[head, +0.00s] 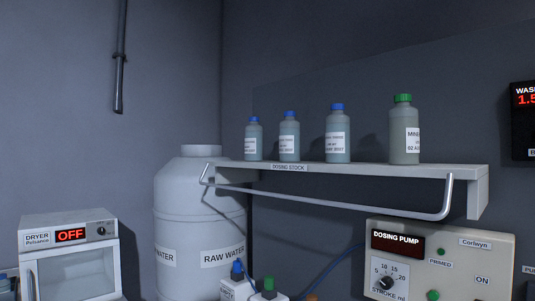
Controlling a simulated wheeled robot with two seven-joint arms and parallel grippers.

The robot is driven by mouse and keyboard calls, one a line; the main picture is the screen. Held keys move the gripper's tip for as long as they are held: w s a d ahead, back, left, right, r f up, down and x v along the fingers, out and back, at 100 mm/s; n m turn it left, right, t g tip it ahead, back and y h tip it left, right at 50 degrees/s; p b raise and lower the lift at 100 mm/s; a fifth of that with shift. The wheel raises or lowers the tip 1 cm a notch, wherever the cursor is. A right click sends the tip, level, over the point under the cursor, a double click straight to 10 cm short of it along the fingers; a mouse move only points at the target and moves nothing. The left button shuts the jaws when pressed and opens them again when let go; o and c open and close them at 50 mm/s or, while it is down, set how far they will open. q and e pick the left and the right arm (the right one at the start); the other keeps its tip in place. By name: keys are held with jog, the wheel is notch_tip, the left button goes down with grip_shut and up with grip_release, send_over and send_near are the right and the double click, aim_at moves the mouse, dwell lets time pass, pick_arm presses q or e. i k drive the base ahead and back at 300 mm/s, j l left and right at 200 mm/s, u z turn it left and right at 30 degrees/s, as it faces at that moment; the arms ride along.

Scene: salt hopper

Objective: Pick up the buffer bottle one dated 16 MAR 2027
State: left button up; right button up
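Several bottles stand upright on a wall shelf labelled DOSING STOCK. Three have blue caps and grey-blue bodies with white labels: a left one (253,141), a middle one (289,138) and a right, larger-looking one (338,135). The print on their labels is too small to read surely, so I cannot tell which is dated 16 MAR 2027. A green-capped bottle (404,132) at the right has a label turned partly away, with "MIN" and "02" showing. Neither of my grippers is in view.
The shelf (350,171) has a metal rail (330,204) along its front. Below are a white RAW WATER tank (200,220), a dosing pump box (440,262), a dryer (70,258) and small capped containers (268,290). A wall display (524,120) is at right.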

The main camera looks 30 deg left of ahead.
aim_at(253, 132)
jog(key=j+z, duration=0.35)
jog(key=j, duration=2.05)
